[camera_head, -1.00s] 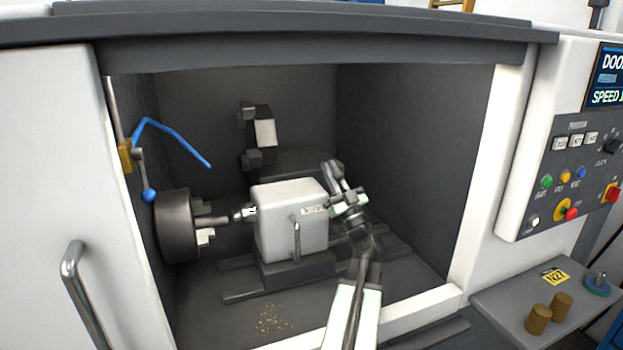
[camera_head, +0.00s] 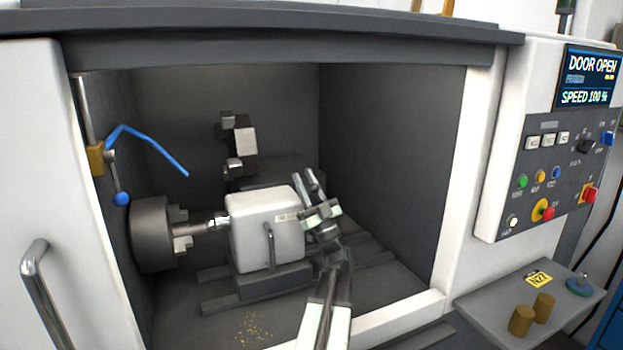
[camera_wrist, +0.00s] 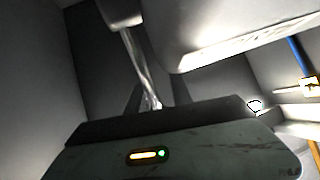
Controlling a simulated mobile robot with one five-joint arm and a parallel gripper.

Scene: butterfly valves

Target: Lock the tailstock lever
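The tailstock is a pale rounded block (camera_head: 262,222) on a dark base in the middle of the machine bay. A thin metal lever (camera_head: 270,246) hangs upright on its front face. My gripper (camera_head: 308,180) is beside the right end of the tailstock, apart from the lever, with its fingers pointing up. The two fingers look separated with nothing between them. In the wrist view a shiny metal bar (camera_wrist: 140,62) stands beyond the gripper body; I cannot tell whether it is the lever.
The chuck (camera_head: 152,235) is left of the tailstock. A turret (camera_head: 240,140) stands behind. A control panel (camera_head: 560,170) and a shelf (camera_head: 530,300) with brown cylinders (camera_head: 522,320) are outside at right.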

